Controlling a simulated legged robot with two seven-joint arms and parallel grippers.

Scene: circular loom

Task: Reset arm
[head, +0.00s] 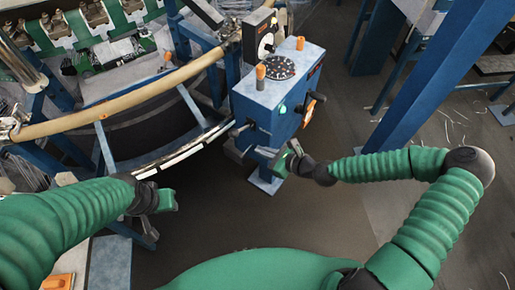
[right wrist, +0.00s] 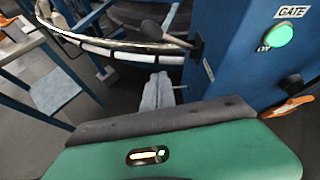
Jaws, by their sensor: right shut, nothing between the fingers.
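My right gripper (head: 284,158) is in front of the blue control box (head: 270,105), close to its lower front in the head view. In the right wrist view the grey fingers of my right gripper (right wrist: 158,92) are together with nothing between them. The box also shows in the right wrist view (right wrist: 235,60), with a green ON button (right wrist: 279,36) and a GATE label (right wrist: 293,12). My left gripper (head: 158,215) hangs below the loom's curved rail at the lower left. Its fingers are too unclear to tell open from shut.
The circular loom's tan ring (head: 120,103) curves across the upper left, with a pale-marked lower rail (head: 185,150) below it. A blue post (head: 435,85) slants at the right. Dark floor (head: 225,225) lies clear between my arms.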

